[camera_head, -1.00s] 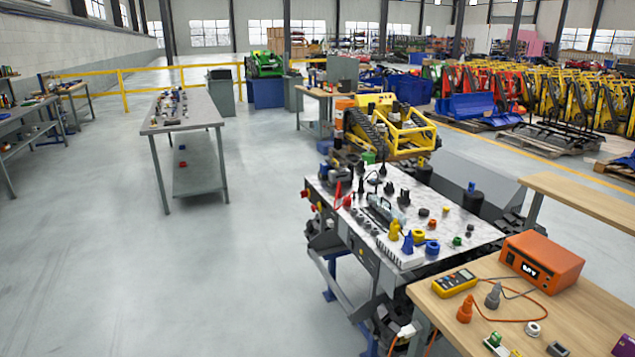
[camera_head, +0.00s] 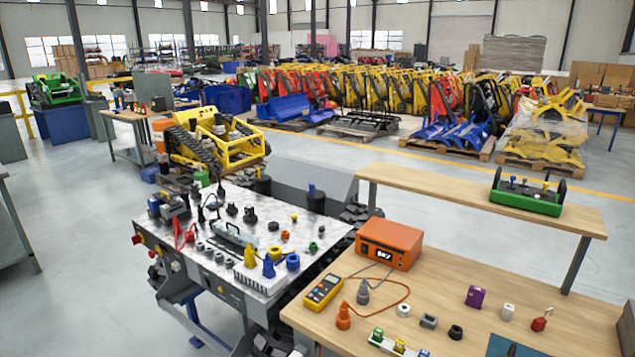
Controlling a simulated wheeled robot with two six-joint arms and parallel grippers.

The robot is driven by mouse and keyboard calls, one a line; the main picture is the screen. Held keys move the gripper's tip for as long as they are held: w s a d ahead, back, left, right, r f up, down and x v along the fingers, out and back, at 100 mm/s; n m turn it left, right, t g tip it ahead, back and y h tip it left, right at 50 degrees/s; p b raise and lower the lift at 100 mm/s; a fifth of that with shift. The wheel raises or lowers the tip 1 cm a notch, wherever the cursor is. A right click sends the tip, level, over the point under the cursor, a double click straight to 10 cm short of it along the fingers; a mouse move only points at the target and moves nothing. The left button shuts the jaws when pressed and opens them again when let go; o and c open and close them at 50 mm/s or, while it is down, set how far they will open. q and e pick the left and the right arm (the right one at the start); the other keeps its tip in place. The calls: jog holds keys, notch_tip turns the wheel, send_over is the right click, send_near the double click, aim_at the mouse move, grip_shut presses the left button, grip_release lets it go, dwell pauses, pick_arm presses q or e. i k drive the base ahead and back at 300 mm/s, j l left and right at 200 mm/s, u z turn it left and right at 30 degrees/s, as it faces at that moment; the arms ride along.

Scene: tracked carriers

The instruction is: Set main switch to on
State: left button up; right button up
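I cannot make out for sure which part is the main switch. A machine with a pale marbled top (camera_head: 284,217) stands left of centre, covered with small knobs, plugs and fittings. Its near left side carries a red control (camera_head: 136,239) and another small red knob (camera_head: 152,254), both small and far off. A red lever-like part (camera_head: 184,236) stands on the top near its left edge. Their on or off positions are too small to read. Neither of my grippers is in view.
A wooden bench (camera_head: 455,290) at front right holds an orange power supply (camera_head: 389,243), a yellow multimeter (camera_head: 324,292) and small parts. A wooden shelf (camera_head: 450,192) stands behind it. A yellow tracked carrier (camera_head: 213,143) is beyond the machine. Grey floor is clear at left.

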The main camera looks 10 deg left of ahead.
aim_at(137, 239)
jog(key=i+j+z, duration=0.25)
jog(key=j, duration=0.5)
jog(key=i+j+z, duration=0.1)
jog(key=j+z, duration=0.15)
jog(key=j, duration=0.55)
jog(key=j+z, duration=0.2)
jog(key=j, duration=0.6)
